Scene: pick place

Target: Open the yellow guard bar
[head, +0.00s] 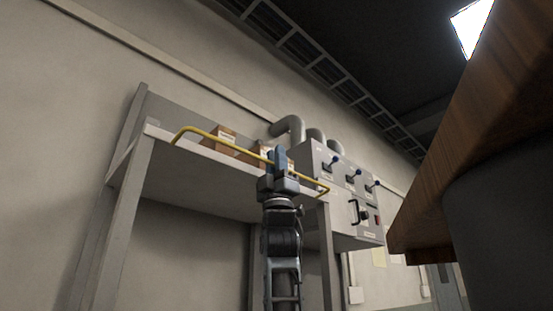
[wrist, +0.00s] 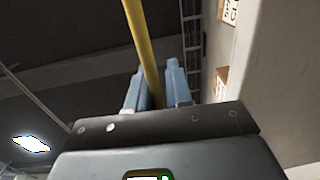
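The yellow guard bar (head: 222,145) runs along the front of a grey shelf, with bent ends at the left and right. My gripper (head: 280,160) is raised at the bar, right of its middle. In the wrist view the bar (wrist: 140,35) passes down between the two blue fingers of my gripper (wrist: 157,82). The fingers sit close on either side of it, and my gripper looks shut on the bar. The exact contact at the fingertips is partly hidden.
Cardboard boxes (head: 221,140) stand on the shelf (head: 153,131) behind the bar. A grey control panel (head: 335,190) with blue-knobbed levers is to the right. A wooden-topped piece (head: 490,130) is close at the right edge.

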